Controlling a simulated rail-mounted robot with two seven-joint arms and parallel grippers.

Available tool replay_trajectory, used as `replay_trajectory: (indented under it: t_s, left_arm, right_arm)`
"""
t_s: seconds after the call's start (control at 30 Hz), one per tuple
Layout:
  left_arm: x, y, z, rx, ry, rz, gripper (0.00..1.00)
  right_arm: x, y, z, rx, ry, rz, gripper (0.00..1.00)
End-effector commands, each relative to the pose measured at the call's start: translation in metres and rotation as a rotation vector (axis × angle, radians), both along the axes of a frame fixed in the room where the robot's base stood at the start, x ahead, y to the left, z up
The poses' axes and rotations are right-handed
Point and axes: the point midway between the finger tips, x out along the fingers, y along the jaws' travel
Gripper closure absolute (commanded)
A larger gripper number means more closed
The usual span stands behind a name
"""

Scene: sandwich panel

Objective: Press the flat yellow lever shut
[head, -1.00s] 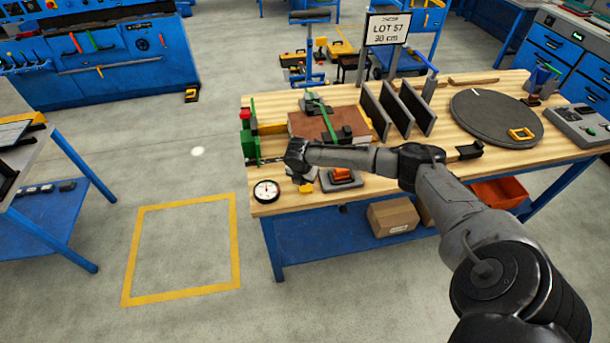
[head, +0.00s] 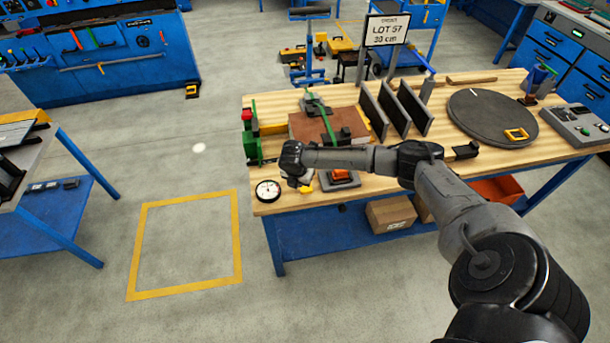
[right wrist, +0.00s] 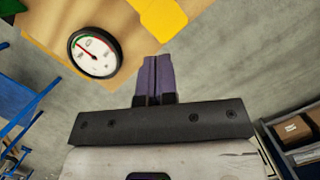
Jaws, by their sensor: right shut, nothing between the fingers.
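The flat yellow lever (head: 306,189) is at the front edge of the wooden bench, right of a round white dial gauge (head: 268,190). In the right wrist view the lever (right wrist: 161,16) is a yellow plate cut off by the top edge, with the gauge (right wrist: 95,52) to its left. My right gripper (right wrist: 158,62) has its dark fingers together with nothing between them. Its tips show just below the lever in that picture; I cannot tell whether they touch it. In the head view my right wrist hides the fingers and part of the lever's surroundings. My left gripper is not in view.
An orange-topped device (head: 342,178) stands close right of the lever. Behind are a brown panel stack (head: 309,124) with a green clamp, and upright dark plates (head: 414,110). A grey disc (head: 492,115) lies farther right. Open floor lies left of the bench.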

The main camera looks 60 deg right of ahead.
Motion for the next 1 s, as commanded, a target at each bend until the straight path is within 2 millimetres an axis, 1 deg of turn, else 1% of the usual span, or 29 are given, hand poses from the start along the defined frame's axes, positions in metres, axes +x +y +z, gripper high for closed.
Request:
replay_trajectory:
  t_s: [0.03,0.2,0.4,0.5,0.7,1.0]
  left_arm:
    - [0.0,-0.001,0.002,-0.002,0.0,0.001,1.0]
    - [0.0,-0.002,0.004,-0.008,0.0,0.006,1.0]
    - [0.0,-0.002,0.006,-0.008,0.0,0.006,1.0]
    - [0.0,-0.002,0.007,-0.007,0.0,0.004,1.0]
    - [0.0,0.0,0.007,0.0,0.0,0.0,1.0]
    - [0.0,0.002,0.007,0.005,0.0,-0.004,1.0]
  right_arm:
    - [0.0,0.002,0.012,0.0,-0.003,0.001,1.0]
    - [-0.001,0.011,0.045,-0.001,-0.003,0.002,1.0]
    - [-0.002,0.02,0.079,-0.001,-0.003,0.002,1.0]
    - [-0.003,0.023,0.09,0.0,-0.001,0.0,1.0]
    - [-0.004,0.026,0.104,-0.001,0.0,0.0,1.0]
    - [-0.004,0.027,0.107,-0.001,0.001,0.0,1.0]
